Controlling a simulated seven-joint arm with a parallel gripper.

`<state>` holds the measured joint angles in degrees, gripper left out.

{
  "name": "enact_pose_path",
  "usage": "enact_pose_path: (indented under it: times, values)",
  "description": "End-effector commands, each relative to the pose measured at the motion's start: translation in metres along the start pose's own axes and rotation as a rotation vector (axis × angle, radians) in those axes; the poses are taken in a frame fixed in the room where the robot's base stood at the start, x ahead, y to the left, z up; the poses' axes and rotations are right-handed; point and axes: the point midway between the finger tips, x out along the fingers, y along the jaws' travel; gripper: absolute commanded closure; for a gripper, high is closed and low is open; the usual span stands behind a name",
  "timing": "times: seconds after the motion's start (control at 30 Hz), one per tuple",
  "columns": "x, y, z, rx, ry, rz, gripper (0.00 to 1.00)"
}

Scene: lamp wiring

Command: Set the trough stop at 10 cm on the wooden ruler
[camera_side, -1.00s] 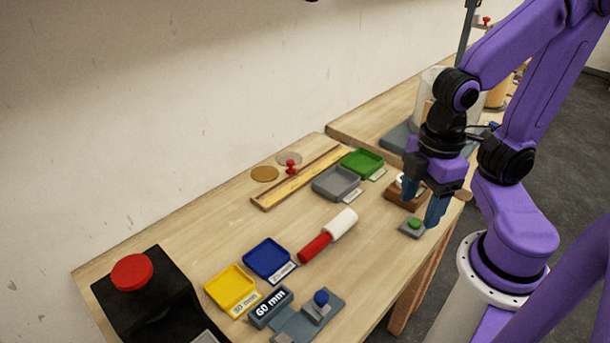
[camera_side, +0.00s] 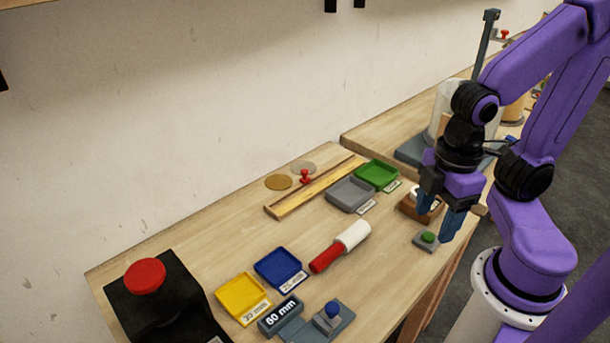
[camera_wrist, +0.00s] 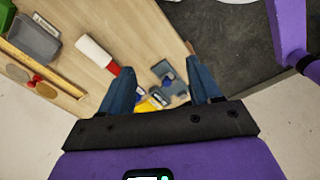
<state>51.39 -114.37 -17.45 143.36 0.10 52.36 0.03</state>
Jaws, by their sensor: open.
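The wooden ruler trough (camera_side: 315,188) lies at the back of the table near the wall in the side view. A small red knob (camera_side: 305,177), probably the trough stop, stands at its wall-side edge, about midway along. In the wrist view the ruler trough (camera_wrist: 40,66) runs along the left, with the red knob (camera_wrist: 36,80) beside it. My gripper (camera_side: 438,226) is open and empty above the right front of the table, near a small block with a green button (camera_side: 428,237). Its blue fingers (camera_wrist: 162,92) are spread apart in the wrist view. Ruler marks are too small to read.
Grey (camera_side: 350,195) and green (camera_side: 377,175) trays lie right of the trough. A red-and-white cylinder (camera_side: 341,246), yellow (camera_side: 242,298) and blue (camera_side: 280,269) trays, a 60 mm block (camera_side: 281,316) and a red button box (camera_side: 146,277) stand nearer.

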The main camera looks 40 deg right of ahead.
Motion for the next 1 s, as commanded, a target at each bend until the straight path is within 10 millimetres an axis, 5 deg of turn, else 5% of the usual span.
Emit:
enact_pose_path:
  times: [0.17,0.37,0.7,1.0]
  values:
    - [-0.002,0.004,-0.008,0.033,-0.001,0.001,0.47]
    - [-0.013,0.037,-0.053,0.238,-0.005,0.005,0.47]
    - [-0.024,0.144,-0.133,0.722,-0.012,0.013,0.47]
    - [-0.018,0.262,-0.16,1.146,-0.017,0.019,0.47]
